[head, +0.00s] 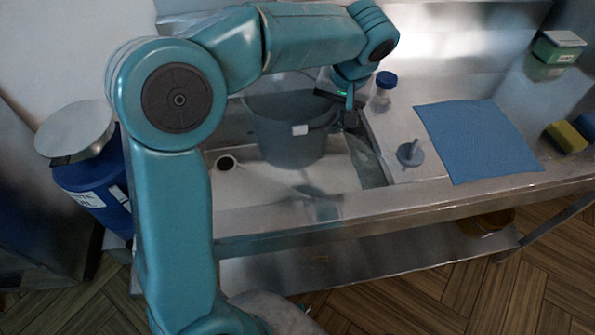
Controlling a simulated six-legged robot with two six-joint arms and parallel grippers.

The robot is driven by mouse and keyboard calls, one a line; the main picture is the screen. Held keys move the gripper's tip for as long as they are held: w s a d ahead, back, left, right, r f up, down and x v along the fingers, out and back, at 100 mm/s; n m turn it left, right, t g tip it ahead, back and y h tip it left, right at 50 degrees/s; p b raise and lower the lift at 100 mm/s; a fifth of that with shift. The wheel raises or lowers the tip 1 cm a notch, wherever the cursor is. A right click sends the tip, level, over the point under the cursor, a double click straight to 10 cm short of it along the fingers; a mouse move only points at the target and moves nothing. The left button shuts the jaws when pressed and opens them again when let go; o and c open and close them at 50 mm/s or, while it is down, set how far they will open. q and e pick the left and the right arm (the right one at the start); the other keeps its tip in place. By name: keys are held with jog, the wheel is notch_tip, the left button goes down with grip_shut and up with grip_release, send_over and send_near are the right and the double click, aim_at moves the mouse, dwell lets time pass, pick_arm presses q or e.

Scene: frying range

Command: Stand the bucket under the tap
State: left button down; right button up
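A grey-blue bucket (285,143) stands upright in the sink basin (345,178). A white grip (300,130) shows on its near side. My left arm reaches over the sink from the left, and its gripper (348,117) is at the bucket's right rim. The fingers are small and partly hidden by the wrist, so I cannot tell whether they are shut on the rim. My arm covers the back of the sink and part of the bucket's top. I cannot make out the tap. My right gripper is not in view.
The drain hole (226,162) is left of the bucket. On the right counter are a blue-capped bottle (382,92), a grey plug-like piece (410,153), a blue cloth (478,140), sponges (566,137) and a green box (557,47). A blue bin (92,185) stands left.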

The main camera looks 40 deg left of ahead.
pick_arm(q)
notch_tip(320, 180, down, 18)
jog(key=b, duration=0.1)
jog(key=shift+s, duration=0.2)
jog(key=shift+d, duration=0.1)
jog(key=shift+f+b, duration=0.15)
jog(key=shift+b, duration=0.15)
jog(key=c, duration=1.1)
grip_release()
